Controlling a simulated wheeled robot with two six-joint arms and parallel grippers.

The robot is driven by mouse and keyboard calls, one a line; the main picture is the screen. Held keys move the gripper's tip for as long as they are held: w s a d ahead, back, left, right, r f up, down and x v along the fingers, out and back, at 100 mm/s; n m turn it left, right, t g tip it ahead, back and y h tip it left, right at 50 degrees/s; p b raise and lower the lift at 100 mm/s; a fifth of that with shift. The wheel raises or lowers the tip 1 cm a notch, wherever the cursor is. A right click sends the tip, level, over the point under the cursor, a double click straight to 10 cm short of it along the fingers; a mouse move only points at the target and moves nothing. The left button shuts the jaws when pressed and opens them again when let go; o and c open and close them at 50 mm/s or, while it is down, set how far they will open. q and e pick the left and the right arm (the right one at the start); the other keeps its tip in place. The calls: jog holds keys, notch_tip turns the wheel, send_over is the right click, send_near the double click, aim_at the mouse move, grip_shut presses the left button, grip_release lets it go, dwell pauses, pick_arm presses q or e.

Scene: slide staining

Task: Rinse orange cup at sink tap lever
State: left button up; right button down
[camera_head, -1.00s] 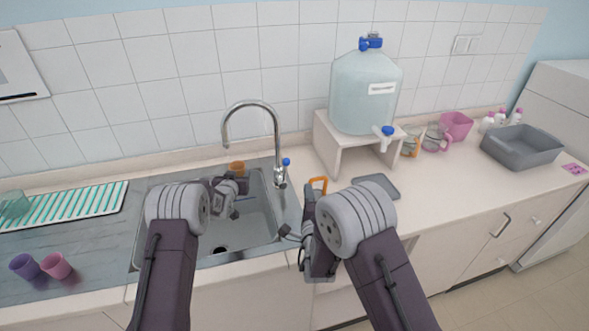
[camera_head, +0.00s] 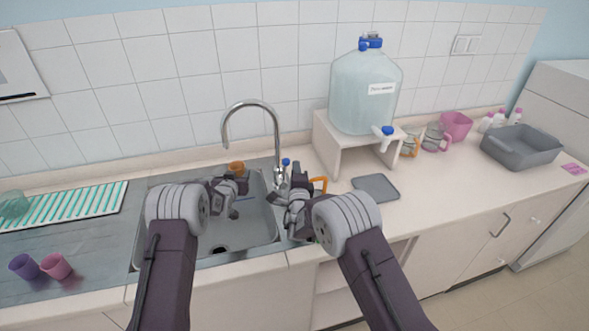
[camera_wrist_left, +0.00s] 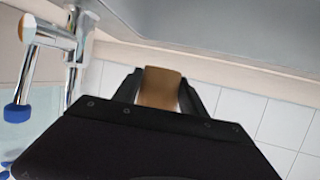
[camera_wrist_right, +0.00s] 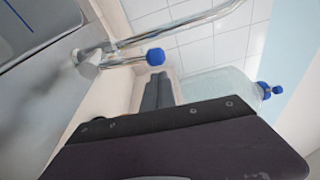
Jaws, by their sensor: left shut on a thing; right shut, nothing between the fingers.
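The orange cup (camera_head: 237,167) is above the back of the sink basin (camera_head: 262,222), beneath the left side of the arched tap (camera_head: 251,104). My left gripper (camera_head: 236,177) is shut on the orange cup; the cup shows between its fingers in the left wrist view (camera_wrist_left: 160,87). The blue-tipped tap lever (camera_head: 286,162) stands at the tap's base, right of the basin. It shows in the right wrist view (camera_wrist_right: 155,56). My right gripper (camera_head: 296,172) is shut and empty, close to the lever; whether they touch cannot be told. No water stream is visible.
A large water jug (camera_head: 362,90) stands on a white stand (camera_head: 340,140) at right. An orange-handled item (camera_head: 319,183) is partly hidden behind my right arm. A grey mat (camera_head: 375,187) lies on the counter. Purple (camera_head: 24,267) and pink (camera_head: 57,266) cups stand at left.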

jog(key=shift+a, duration=0.3)
pick_arm(q)
jog(key=shift+d, duration=0.1)
pick_arm(e)
jog(key=shift+s+a+r, duration=0.2)
jog(key=shift+a, duration=0.55)
